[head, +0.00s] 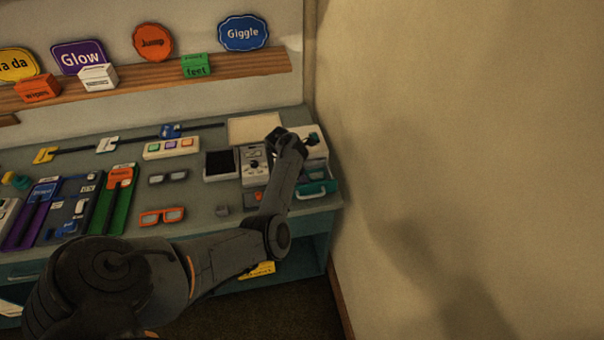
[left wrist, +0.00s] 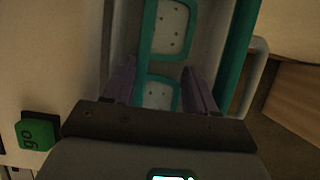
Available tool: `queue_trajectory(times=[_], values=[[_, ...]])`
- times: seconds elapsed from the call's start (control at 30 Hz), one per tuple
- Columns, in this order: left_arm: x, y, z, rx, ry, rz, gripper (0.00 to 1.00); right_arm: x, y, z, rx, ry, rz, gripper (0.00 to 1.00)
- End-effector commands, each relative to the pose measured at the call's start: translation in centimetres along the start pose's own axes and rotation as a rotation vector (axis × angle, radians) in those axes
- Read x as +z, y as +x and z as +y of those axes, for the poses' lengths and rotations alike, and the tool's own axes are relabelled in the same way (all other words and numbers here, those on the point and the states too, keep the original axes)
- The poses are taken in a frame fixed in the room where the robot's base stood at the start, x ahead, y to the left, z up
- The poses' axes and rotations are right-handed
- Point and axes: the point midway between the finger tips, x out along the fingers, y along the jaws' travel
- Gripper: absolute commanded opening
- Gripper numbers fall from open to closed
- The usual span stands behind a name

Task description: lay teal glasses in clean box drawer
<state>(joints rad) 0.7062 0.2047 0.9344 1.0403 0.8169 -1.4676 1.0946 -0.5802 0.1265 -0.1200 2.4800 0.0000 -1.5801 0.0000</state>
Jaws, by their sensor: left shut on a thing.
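The teal glasses (left wrist: 150,40) show in the left wrist view, lengthwise between the two fingers of my left gripper (left wrist: 163,88), which is shut on them. Pale dotted surface shows through the lenses. They appear over the open drawer of the box; whether they touch its floor I cannot tell. The drawer's teal front (left wrist: 241,45) with a pale handle is right of them. In the head view, the teal drawer front (head: 318,188) faces the table's front edge at the right end, below the pale box (head: 313,150). My arm hides the fingers and glasses there. My right gripper is out of view.
Orange glasses (head: 162,216) and grey glasses (head: 168,177) lie left of my forearm. A control box (head: 254,162) and a black-topped tray (head: 221,165) stand beside the pale box. A green block (left wrist: 37,132) is at left in the wrist view. The wall bounds the right side.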

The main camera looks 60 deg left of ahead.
Motion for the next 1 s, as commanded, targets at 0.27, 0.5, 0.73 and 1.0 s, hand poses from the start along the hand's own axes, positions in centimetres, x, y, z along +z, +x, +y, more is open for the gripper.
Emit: queue_trajectory(times=[0.27,0.5,0.73,1.0], values=[[0.01,0.01,0.0,0.0,0.0,0.0,0.27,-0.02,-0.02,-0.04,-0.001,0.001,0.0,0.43],[0.02,0.01,0.0,0.0,0.0,0.0,0.78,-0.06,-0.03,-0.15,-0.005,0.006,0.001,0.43],[0.01,0.01,-0.01,0.0,0.0,0.0,0.84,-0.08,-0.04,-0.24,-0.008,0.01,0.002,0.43],[0.14,-0.28,0.0,0.0,0.0,-0.001,0.87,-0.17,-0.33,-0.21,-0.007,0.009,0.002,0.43]])
